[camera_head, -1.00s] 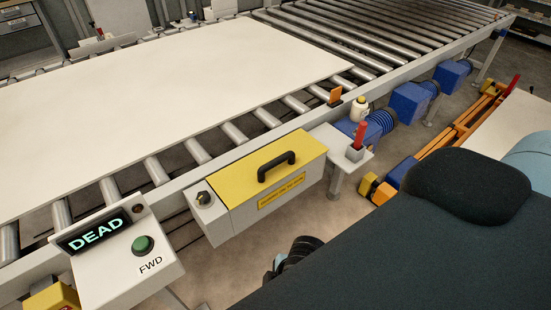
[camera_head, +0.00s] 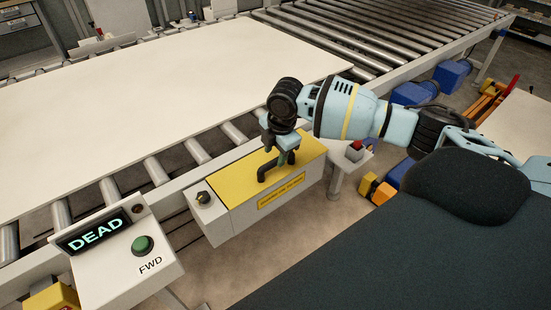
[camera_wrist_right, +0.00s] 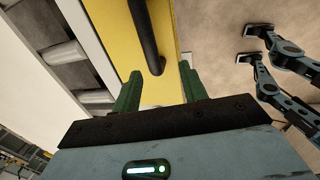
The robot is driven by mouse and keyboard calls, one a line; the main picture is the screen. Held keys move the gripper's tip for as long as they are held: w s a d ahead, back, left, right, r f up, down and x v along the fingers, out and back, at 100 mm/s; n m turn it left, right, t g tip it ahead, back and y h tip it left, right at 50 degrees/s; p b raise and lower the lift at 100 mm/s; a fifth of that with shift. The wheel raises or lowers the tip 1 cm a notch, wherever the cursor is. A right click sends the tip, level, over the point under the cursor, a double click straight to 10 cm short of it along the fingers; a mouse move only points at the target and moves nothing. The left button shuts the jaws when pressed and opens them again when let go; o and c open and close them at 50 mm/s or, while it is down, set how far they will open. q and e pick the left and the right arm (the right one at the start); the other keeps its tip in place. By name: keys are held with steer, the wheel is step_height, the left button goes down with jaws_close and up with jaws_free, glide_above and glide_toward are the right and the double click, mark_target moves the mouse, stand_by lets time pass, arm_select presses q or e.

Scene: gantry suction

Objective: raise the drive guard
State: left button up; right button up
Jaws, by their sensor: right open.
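The drive guard (camera_head: 235,183) is a yellow lid lying down on a grey box along the conveyor's side. Its black bar handle (camera_head: 263,174) is partly hidden in the head view by my right gripper (camera_head: 281,157), which is over the guard's right part. In the right wrist view, the handle (camera_wrist_right: 146,40) runs down over the yellow lid (camera_wrist_right: 115,35) and its near end lies between the two green fingers of my right gripper (camera_wrist_right: 160,88). The fingers stand apart and are not closed on it. My left gripper is in neither view.
A control box (camera_head: 115,262) with a "DEAD" display and a green FWD button (camera_head: 142,245) stands left of the guard. A dark knob (camera_head: 203,197) is at the guard's left end. A large pale board (camera_head: 150,90) lies on the rollers behind.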

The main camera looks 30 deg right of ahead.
mark_target(275, 161)
steer(key=shift+w+d+f+b, duration=0.15)
steer(key=shift+w+d+f, duration=0.2)
steer(key=shift+f, duration=0.65)
steer(key=shift+w+d+f+b, duration=0.1)
steer(key=shift+w+d+f, duration=0.1)
steer(key=shift+w+f, duration=0.55)
steer(key=shift+w+d+f+b, duration=0.15)
steer(key=shift+d+f, duration=0.15)
steer(key=shift+f, duration=0.9)
jaws_close()
